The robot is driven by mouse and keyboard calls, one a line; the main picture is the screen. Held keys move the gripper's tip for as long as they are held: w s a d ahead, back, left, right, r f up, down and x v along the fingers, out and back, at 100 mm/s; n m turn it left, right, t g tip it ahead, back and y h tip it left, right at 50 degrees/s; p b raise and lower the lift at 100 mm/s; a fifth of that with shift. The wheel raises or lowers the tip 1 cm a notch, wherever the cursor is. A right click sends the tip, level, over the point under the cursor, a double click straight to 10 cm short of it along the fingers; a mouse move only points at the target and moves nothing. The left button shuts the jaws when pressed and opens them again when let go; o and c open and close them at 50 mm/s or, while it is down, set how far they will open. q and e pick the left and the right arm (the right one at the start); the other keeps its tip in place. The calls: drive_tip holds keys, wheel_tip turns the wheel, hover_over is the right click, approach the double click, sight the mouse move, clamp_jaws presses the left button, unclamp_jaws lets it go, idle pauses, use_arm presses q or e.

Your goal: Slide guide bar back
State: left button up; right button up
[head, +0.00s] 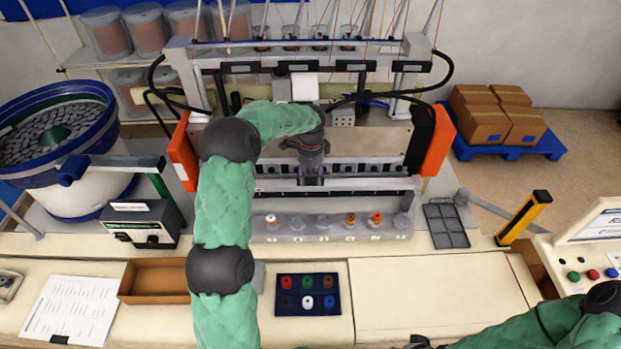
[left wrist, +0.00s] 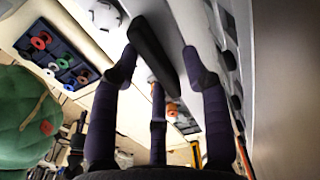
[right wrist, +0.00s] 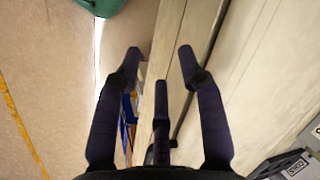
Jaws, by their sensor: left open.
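The guide bar (head: 375,184) is a long pale horizontal rail across the front of the machine, above a row of spools. My left gripper (head: 311,180) reaches down at the middle of this rail and hides part of it. In the left wrist view my left gripper (left wrist: 160,65) has its fingers spread, with a dark elongated bar (left wrist: 153,52) between them; I cannot tell whether they touch it. My right gripper (right wrist: 160,65) has its fingers apart and empty, over the bench edge. In the head view it is mostly out of the bottom edge.
A ledge with several spools (head: 323,228) lies below the rail. Orange side guards (head: 436,143) flank the machine. A blue tray of colored spools (head: 308,311), an open brown box (head: 154,282) and a bowl feeder (head: 60,140) stand nearby. The front right bench top (head: 435,300) is clear.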

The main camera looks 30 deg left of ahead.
use_arm(q)
wheel_tip(320, 180, up, 11)
idle(0.3)
drive_tip(key=shift+f, duration=0.1)
idle(0.4)
